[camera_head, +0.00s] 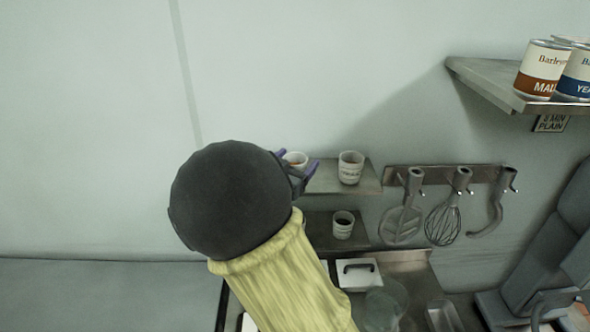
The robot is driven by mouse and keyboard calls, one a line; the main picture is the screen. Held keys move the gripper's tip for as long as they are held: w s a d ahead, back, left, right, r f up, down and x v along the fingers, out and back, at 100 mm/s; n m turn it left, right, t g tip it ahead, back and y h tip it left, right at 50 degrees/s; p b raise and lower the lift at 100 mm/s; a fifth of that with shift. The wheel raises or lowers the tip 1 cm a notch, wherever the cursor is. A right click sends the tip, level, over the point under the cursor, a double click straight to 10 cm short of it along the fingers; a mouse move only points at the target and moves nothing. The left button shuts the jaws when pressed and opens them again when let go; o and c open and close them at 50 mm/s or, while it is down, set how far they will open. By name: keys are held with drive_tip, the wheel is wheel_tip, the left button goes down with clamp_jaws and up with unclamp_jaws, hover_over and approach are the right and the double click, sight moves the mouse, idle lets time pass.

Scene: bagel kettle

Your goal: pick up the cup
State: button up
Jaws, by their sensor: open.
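A small white cup (295,158) sits on the upper small wall shelf (330,182), partly hidden by my gripper. My gripper (301,166), with purple fingertips, is open at this cup, with a finger showing on each side of it. I cannot tell whether the fingers touch it. A second white cup (351,168) with markings stands upright farther right on the same shelf. A third cup (343,225), with dark contents, stands on the lower shelf (322,243). My dark wrist and yellow-sleeved arm hide the left part of both shelves.
A rack (440,174) with hanging utensils, including a whisk (443,222), is right of the shelves. A high metal shelf (482,82) with cans (542,72) is at upper right. A lidded container (358,274) and a translucent vessel (384,308) stand below. The left wall is clear.

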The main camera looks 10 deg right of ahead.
drive_tip(key=c, duration=1.1)
wheel_tip(320, 180, up, 10)
drive_tip(key=shift+b, duration=0.75)
